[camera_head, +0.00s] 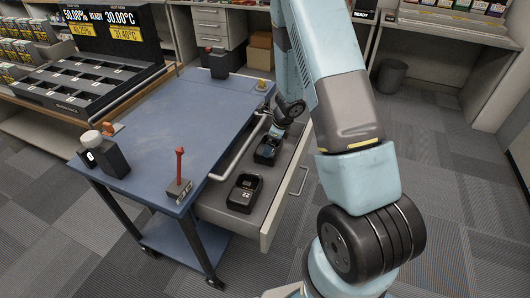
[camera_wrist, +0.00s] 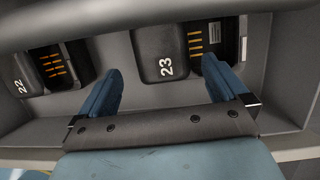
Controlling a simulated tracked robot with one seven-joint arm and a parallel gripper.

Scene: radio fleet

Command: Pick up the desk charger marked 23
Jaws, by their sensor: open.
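The desk charger marked 23 (camera_wrist: 165,65) is black, with its white number facing up, and lies in an open grey drawer. Its dark slot with orange contacts is on its right in the wrist view. In the head view the charger (camera_head: 266,153) is just below my gripper (camera_head: 278,132). My gripper (camera_wrist: 161,68) is open, with blue fingers. The left finger is over the gap beside charger 23. The right finger overlaps the charger's slot side; I cannot tell whether it touches. The charger marked 22 (camera_wrist: 30,78) lies to the left, also seen in the head view (camera_head: 244,193).
The drawer (camera_head: 270,215) extends from a blue cart (camera_head: 165,120). A pale rail (camera_head: 236,150) runs along the cart's edge beside it. A radio (camera_head: 105,155), a red-stemmed item (camera_head: 179,170) and a dark box (camera_head: 219,63) stand on the cart top.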

